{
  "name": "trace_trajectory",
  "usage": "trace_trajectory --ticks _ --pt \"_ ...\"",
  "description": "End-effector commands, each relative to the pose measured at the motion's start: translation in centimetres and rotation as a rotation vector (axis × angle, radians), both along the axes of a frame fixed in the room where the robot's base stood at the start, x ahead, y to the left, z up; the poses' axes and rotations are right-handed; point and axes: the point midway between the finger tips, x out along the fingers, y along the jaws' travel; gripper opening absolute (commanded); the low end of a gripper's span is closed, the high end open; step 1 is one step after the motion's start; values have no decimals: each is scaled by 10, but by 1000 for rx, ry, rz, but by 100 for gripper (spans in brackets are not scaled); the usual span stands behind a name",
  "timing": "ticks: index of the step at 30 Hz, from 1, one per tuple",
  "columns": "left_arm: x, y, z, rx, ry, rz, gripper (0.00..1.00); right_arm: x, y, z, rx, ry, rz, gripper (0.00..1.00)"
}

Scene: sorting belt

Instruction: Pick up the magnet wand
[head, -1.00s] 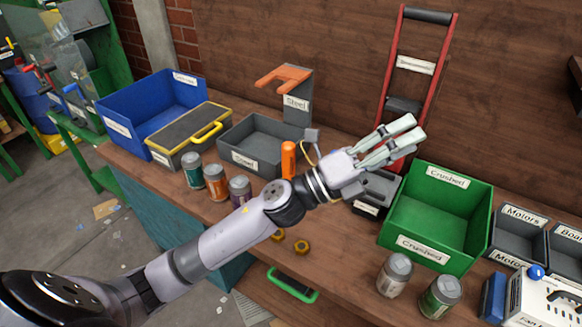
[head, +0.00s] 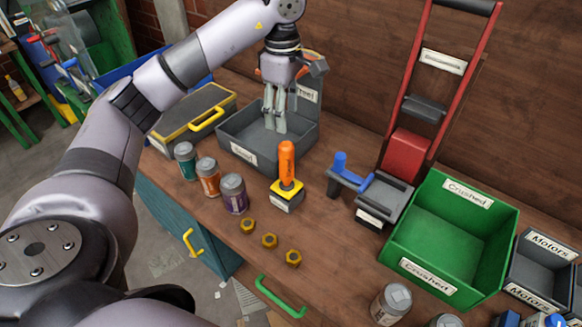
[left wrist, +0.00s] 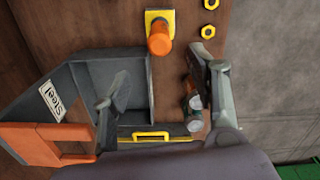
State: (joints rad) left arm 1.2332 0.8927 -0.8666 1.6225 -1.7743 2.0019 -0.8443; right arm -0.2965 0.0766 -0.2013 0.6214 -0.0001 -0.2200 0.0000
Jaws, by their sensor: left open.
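The magnet wand (head: 287,163) stands upright on the wooden bench, with an orange handle and a yellow and grey base. It also shows from above in the left wrist view (left wrist: 160,39). My left gripper (head: 273,129) points down over the grey Steel bin (head: 234,155), to the left of and behind the wand, and is apart from it. Its fingers are open and empty; they show on both sides in the left wrist view (left wrist: 160,95). The orange hook holder (left wrist: 36,143) by the Steel bin is partly hidden by my arm in the head view. My right gripper is not seen.
Several cans (head: 208,177) stand left of the wand. Three brass nuts (head: 270,240) lie in front of it. A blue-handled crusher (head: 352,178) and green Crushed bin (head: 437,278) are to the right. A yellow-edged case (head: 190,120) lies at the left.

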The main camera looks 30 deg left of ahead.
Motion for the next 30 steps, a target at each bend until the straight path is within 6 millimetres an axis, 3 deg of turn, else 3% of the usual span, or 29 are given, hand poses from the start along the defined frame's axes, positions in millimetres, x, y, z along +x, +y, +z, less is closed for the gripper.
trace_trajectory --ticks 5,18,24,30 --pt "-2 3 -23 9 9 2 54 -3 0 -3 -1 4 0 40" --pt "-2 2 -107 7 9 3 54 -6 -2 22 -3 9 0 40" --pt "-1 1 -121 6 6 2 54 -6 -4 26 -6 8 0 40" --pt "1 -4 -146 5 10 2 54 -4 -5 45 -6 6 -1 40"
